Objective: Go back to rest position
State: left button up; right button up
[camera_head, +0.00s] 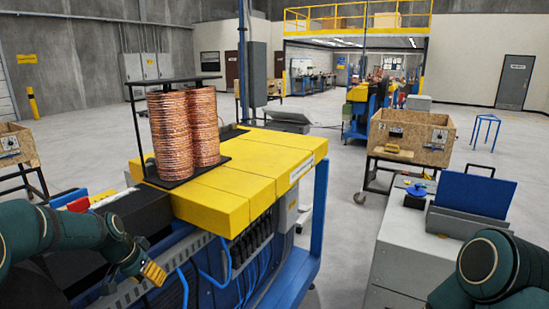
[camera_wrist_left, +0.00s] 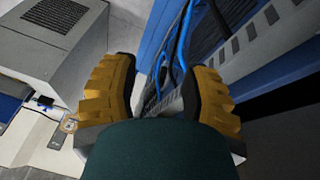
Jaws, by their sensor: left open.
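My left gripper (camera_head: 150,272) comes in from the left in the head view, low in front of the yellow and blue machine. In the left wrist view its two yellow fingers (camera_wrist_left: 160,92) stand apart with nothing between them. The gap looks onto the machine's blue frame and cables. Of my right arm, only a dark green link (camera_head: 492,270) shows at the lower right of the head view; its gripper is out of the picture. Two copper tube coils, the left one (camera_head: 173,135) and the right one (camera_head: 205,125), stand upright on a black rack (camera_head: 137,172) on the machine.
The yellow machine top (camera_head: 240,170) and its blue frame (camera_head: 312,235) stand close to my left arm. A grey cabinet (camera_head: 402,250) with a blue panel (camera_head: 475,193) stands at the right. A wooden crate (camera_head: 440,130) sits behind it. Grey floor is open between machine and cabinet.

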pick_arm(q)
jog(key=s+d+f+n+b, duration=0.1)
jog(key=s+d+f, duration=0.3)
jog(key=d+f, duration=0.45)
jog(key=s+d+f+n+b, duration=0.1)
jog(key=s+d+f, duration=0.3)
jog(key=f, duration=0.7)
jog(key=s+d+f+n+b, duration=0.1)
jog(key=s+d+f, duration=0.3)
jog(key=s+d, duration=0.2)
jog(key=s+d+f+n+g+h+b, duration=0.1)
jog(key=s+d+f, duration=0.3)
jog(key=s+d, duration=0.2)
jog(key=shift+s+f+n+b, duration=0.3)
jog(key=shift+s+f+b, duration=0.1)
jog(key=shift+s, duration=0.85)
jog(key=shift+d, duration=0.1)
jog(key=shift+d, duration=0.1)
